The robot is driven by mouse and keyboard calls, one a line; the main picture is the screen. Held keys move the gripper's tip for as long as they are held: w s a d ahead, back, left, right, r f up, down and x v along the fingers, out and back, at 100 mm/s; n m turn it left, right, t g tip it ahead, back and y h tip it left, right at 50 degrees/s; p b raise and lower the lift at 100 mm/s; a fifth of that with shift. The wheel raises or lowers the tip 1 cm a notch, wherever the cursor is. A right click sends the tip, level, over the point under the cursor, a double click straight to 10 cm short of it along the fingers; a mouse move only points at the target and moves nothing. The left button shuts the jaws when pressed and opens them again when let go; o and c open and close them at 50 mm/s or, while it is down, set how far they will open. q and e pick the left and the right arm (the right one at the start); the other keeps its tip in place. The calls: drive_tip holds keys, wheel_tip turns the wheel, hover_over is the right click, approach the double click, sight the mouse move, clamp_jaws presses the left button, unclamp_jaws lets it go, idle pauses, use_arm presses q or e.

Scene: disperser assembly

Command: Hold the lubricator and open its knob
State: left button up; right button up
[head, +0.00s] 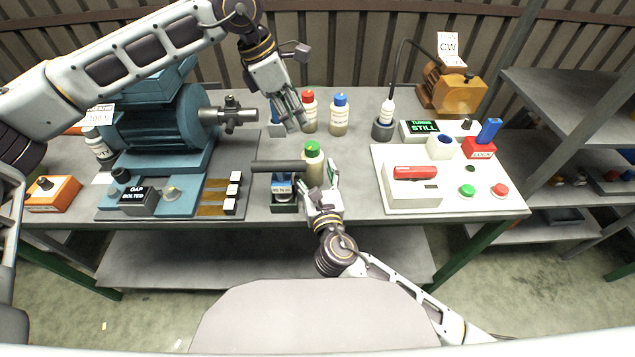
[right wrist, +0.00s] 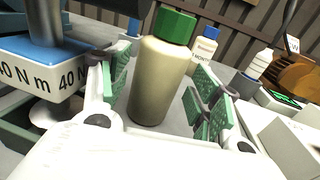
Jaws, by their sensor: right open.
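A cream bottle with a green cap (head: 313,165) stands upright on the table; it seems to be the lubricator, but I read no label on it. My right gripper (head: 319,182) is open low in front of it. In the right wrist view the bottle (right wrist: 160,85) stands between the green finger pads of this gripper (right wrist: 163,95), with a gap visible on the right side. The cap is above the pads. My left gripper (head: 290,118) hangs behind and left of the green cap, pointing down, near a red-capped bottle (head: 309,112). Its finger gap is unclear.
A black-handled tool (head: 278,166) with a blue "40 N m" block (right wrist: 45,62) stands close left of the bottle. A blue-capped bottle (head: 340,115) is behind. A blue motor (head: 160,125) fills the left; a white control panel (head: 450,205) lies right.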

drive_tip(key=shift+w+a, duration=0.15)
drive_tip(key=shift+w, duration=0.85)
drive_tip(key=shift+w+a, duration=0.15)
drive_tip(key=shift+w, duration=0.8)
drive_tip(key=c, duration=1.2)
